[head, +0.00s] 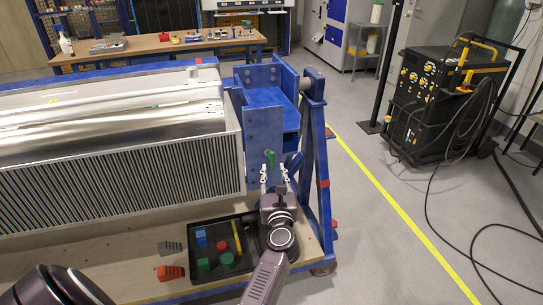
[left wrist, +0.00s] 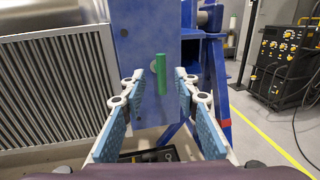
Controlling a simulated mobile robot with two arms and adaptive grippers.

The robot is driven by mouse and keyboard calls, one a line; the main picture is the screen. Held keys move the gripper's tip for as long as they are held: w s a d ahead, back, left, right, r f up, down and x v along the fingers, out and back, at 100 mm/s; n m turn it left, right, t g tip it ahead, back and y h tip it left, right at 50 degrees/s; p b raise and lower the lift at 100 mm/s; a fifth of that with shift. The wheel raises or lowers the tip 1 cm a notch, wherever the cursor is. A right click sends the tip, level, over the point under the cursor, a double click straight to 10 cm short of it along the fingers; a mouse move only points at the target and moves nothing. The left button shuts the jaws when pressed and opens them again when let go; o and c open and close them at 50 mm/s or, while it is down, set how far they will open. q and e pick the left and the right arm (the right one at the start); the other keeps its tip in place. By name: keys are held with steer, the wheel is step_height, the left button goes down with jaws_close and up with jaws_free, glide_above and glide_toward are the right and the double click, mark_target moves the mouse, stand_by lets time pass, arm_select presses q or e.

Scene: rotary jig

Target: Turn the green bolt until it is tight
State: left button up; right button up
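The green bolt (head: 269,160) stands out from the blue plate (head: 262,125) at the right end of the large ribbed metal part. In the left wrist view the two blue-padded fingers (left wrist: 157,84) stand apart on either side of the bolt, with visible gaps. My right gripper is not in view.
A black tray (head: 192,232) with several coloured blocks lies left of my left gripper. A grey clamp (head: 170,247) and a red clamp (head: 170,272) lie beside it. The blue frame post (head: 322,180) stands close on the right.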

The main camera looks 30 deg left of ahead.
mark_target(273, 159)
arm_select(q)
steer(key=shift+x, duration=1.2)
steer(key=b+x, duration=0.1)
steer(key=x, duration=0.3)
steer(key=shift+f, duration=0.1)
steer(key=shift+w+a, duration=0.3)
steer(key=shift+w, duration=0.15)
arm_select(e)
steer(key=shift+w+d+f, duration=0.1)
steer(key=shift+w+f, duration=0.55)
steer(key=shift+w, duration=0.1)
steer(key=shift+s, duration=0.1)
arm_select(q)
jaws_close()
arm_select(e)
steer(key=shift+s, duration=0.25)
